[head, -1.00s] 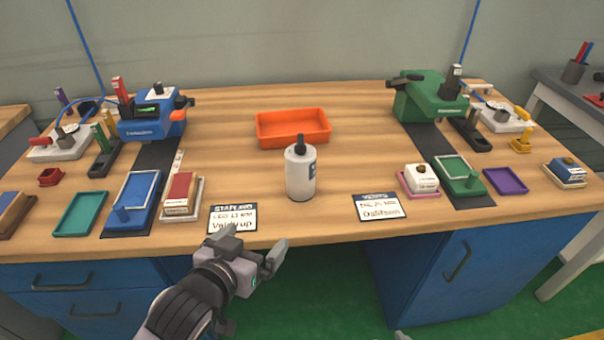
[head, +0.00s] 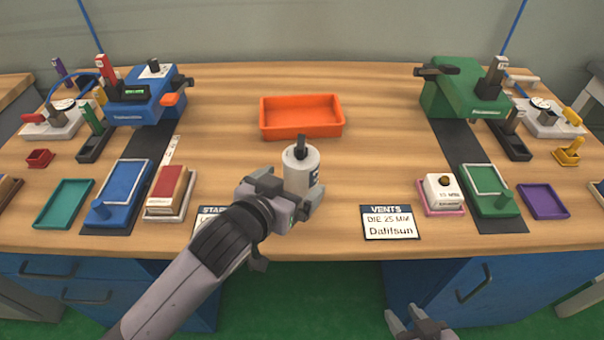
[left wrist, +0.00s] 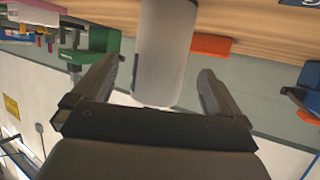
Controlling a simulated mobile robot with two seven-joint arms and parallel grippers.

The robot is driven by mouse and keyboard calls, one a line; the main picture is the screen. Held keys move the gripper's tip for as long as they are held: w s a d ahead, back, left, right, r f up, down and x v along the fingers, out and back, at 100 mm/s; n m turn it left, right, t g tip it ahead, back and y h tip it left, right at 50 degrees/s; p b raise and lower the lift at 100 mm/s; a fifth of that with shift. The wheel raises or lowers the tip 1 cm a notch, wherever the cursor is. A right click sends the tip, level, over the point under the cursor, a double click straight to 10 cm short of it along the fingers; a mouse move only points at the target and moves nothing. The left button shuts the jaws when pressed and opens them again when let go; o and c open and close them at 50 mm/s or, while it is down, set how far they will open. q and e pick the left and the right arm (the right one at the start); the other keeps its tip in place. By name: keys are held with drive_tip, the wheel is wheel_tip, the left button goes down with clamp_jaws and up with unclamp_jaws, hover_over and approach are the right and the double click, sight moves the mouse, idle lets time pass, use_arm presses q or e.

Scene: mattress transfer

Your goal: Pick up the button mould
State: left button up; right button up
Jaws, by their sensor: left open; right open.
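A white cylinder (head: 301,170) with a dark knob on top and a dark label stands upright at the middle of the table; I take it as the button mould, though no label confirms this. My left gripper (head: 287,188) is open, with its fingers at the cylinder's near side. In the left wrist view the cylinder (left wrist: 163,50) shows between the two open fingers (left wrist: 160,80), with a gap on each side. My right gripper (head: 414,318) is open and empty, low in front of the table's front edge.
An orange tray (head: 301,132) lies behind the cylinder. A card (head: 390,222) lies front right; another card (head: 207,217) is partly hidden by my left arm. A blue press (head: 140,105) and a green press (head: 460,100) stand at the sides. The table's centre is otherwise clear.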

use_arm(q)
drive_tip(key=shift+x, duration=2.55)
drive_tip(key=c, duration=1.3)
drive_tip(key=shift+w+r, duration=0.1)
drive_tip(key=shift+r, duration=0.1)
drive_tip(key=shift+c, duration=1.4)
drive_tip(key=shift+r, duration=0.1)
wheel_tip(320, 180, up, 20)
drive_tip(key=p, duration=0.2)
drive_tip(key=shift+f, duration=0.25)
drive_tip(key=shift+f+b, duration=0.5)
drive_tip(key=shift+f, duration=0.45)
